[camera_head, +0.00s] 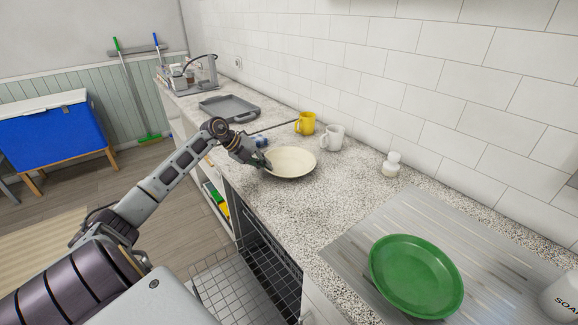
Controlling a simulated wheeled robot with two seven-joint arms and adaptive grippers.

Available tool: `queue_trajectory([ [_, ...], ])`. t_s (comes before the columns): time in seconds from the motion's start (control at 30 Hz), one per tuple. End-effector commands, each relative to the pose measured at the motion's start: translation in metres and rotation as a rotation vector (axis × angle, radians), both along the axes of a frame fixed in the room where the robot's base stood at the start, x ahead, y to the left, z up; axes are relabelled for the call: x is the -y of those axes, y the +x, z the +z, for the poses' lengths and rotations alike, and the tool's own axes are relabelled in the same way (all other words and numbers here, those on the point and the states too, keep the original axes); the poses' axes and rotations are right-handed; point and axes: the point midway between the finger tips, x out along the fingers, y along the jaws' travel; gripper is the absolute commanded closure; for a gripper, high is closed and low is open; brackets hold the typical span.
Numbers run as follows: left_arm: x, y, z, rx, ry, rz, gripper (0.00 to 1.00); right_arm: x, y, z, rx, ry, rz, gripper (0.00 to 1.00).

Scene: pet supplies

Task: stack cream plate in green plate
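The cream plate (292,162) lies on the speckled counter in the middle of the head view. The green plate (416,275) lies flat and empty on the grey metal drainboard at the lower right. My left gripper (264,163) is at the left rim of the cream plate, with its fingertips touching or very close to the rim. The fingers are small and partly hidden, so I cannot tell whether they are closed on the rim. My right gripper is not in view.
A yellow mug (305,123), a white mug (333,136) and a small white jar (391,164) stand along the tiled wall. A grey tray (229,108) is farther back. A soap bottle (562,300) stands at the right edge. Counter between the plates is clear.

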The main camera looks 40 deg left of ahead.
Motion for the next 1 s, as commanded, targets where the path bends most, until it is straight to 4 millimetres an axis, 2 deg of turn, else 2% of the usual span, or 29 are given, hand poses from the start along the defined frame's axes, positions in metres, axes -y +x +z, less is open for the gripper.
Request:
queue_trajectory([
  [0.27,0.0,0.0,0.002,0.002,0.0,0.0,1.0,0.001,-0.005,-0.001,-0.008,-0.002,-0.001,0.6],
  [0.47,0.0,0.0,0.013,0.003,0.002,0.0,1.0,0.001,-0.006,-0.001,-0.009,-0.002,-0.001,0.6],
  [1.0,-0.001,0.001,0.086,0.003,0.003,0.0,1.0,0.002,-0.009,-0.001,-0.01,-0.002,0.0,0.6],
])
